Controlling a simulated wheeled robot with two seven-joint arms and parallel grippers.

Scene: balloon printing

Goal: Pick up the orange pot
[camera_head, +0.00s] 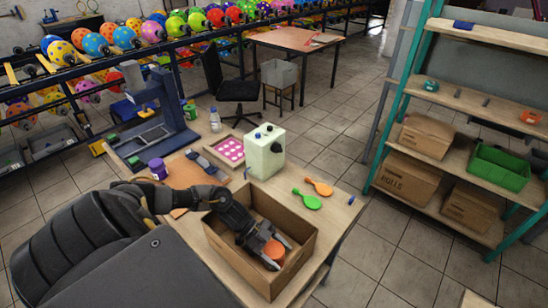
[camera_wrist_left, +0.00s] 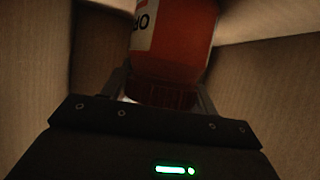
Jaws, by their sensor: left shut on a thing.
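The orange pot (camera_head: 274,250) is inside the open cardboard box (camera_head: 226,243) at the front of the table. In the left wrist view the orange pot (camera_wrist_left: 172,50) shows a white label with dark letters. My left gripper (camera_head: 266,246) reaches down into the box, and its fingers are shut on the pot. In the left wrist view the gripper (camera_wrist_left: 165,92) has a finger on each side of the pot's near end. The pot's underside is hidden. My right gripper is not in view.
The box walls surround the left gripper closely. A pale green machine (camera_head: 265,152) stands behind the box. Green (camera_head: 307,199) and orange (camera_head: 319,187) paddles lie to its right. A purple pot (camera_head: 158,168) stands at the table's left. Shelves (camera_head: 440,185) stand at right.

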